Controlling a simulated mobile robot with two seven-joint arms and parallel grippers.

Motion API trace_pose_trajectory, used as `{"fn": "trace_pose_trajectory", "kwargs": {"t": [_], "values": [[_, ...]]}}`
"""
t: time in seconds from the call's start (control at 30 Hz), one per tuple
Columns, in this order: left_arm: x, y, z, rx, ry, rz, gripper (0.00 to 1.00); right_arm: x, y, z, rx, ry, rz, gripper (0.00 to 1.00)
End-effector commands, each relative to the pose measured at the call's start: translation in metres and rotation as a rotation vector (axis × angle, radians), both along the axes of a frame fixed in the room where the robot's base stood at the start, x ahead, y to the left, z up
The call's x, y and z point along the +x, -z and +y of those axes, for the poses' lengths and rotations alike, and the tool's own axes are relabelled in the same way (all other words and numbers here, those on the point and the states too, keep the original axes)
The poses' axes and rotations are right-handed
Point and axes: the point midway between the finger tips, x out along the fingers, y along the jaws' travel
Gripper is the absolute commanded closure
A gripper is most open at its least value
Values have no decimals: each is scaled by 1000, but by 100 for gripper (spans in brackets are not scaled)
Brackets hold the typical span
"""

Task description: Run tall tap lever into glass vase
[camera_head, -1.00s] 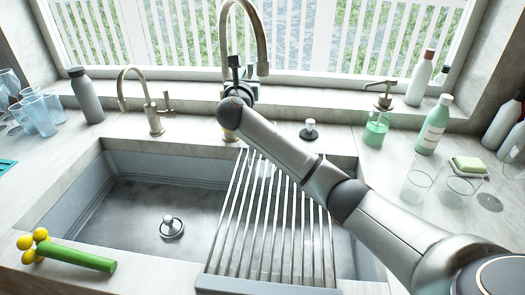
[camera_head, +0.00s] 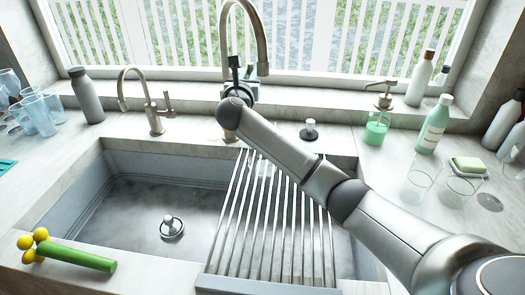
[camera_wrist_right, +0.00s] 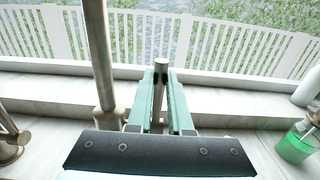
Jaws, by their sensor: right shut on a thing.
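The tall tap (camera_head: 262,32) rises behind the sink in the head view, its gooseneck curving up in front of the window. In the wrist view its thick column (camera_wrist_right: 101,55) stands left of the fingers. My right gripper (camera_wrist_right: 161,72) has its green fingers on either side of the slim upright tap lever (camera_wrist_right: 160,95) and is shut on it. In the head view my right gripper (camera_head: 258,71) is at the tap, largely hidden by my own wrist. A faint clear glass shape (camera_head: 262,167), possibly the vase, shows on the rack under the tap, partly behind my arm. My left gripper is out of view.
A slatted rack (camera_head: 235,225) covers the sink's right part. A smaller tap (camera_head: 154,115) and grey bottle (camera_head: 86,97) stand left. The soap dispenser (camera_head: 376,127), green-white bottle (camera_head: 434,125) and clear glasses (camera_head: 416,186) stand right. A green-handled item (camera_head: 78,256) lies front left.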

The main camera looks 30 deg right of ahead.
Motion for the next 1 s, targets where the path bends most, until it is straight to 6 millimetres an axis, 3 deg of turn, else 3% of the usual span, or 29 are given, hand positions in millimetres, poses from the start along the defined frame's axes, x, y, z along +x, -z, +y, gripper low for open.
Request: {"fn": "trace_pose_trajectory", "kwargs": {"t": [0.5,1.0], "values": [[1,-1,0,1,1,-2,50,-12,5,6,-106,5,-138,100],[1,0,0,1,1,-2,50,-12,4,6,-107,7,-141,100]]}}
